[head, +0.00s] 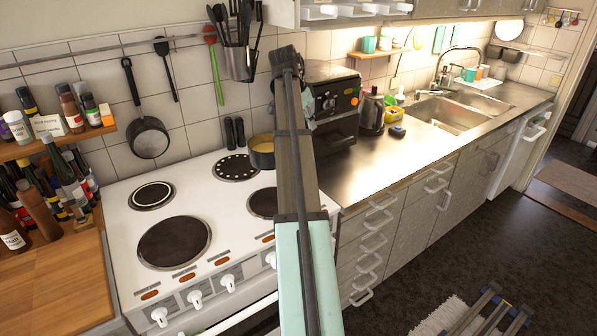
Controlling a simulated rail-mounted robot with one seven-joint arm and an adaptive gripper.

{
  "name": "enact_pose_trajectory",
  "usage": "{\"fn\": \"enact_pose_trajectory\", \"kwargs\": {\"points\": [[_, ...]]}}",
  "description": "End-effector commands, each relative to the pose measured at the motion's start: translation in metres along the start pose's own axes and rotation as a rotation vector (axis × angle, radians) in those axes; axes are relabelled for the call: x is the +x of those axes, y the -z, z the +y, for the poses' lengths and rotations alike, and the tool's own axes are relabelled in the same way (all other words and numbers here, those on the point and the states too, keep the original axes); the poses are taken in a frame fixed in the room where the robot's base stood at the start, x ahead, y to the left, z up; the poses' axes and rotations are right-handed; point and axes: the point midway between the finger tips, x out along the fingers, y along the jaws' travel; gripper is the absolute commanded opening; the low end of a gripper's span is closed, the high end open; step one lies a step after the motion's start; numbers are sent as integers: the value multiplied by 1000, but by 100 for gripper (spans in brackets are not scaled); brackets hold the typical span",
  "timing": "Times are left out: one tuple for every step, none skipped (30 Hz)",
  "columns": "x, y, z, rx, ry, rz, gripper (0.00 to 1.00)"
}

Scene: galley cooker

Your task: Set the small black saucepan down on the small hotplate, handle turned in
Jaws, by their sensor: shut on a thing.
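A small dark pan (261,152) with a yellowish inside shows at the back right of the white cooker, partly hidden behind my arm. Its handle is not visible, and I cannot tell whether it rests or is held. Another black pan (148,138) hangs by its handle on the tiled wall. The cooker top (215,212) has a small ringed hotplate (152,195) at back left, a dotted hotplate (237,168) at back right, a large hotplate (174,242) at front left and a dark hotplate (262,203) at front right, partly covered by my arm.
Two black upright objects (234,132) stand behind the dotted hotplate. A black oven-like appliance (334,108) and a kettle (371,111) stand on the steel counter right of the cooker. Bottles (62,185) crowd the wooden worktop at left. Utensils (239,50) hang above.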

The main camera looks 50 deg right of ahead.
Motion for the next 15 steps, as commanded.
{"fn": "enact_pose_trajectory", "kwargs": {"points": [[11,-6,2,-2,-2,-2,0],[17,-9,3,-2,-1,-2,0],[26,-12,2,-3,-2,-2,0],[32,-15,2,-3,-2,-2,0],[38,-18,2,-3,-1,-2,0],[47,-21,2,-2,-2,-2,0],[53,-24,2,-2,-1,-2,0],[60,-26,2,-2,-1,-2,0],[68,-30,2,-3,-2,-3,0],[74,-32,2,-3,0,-2,0],[79,-34,2,-3,-1,-2,0],[87,-37,1,-3,-1,-2,0],[91,-39,1,-3,0,-2,0],[95,-40,1,-3,1,-1,0],[100,-42,1,-2,0,-2,0]]}}
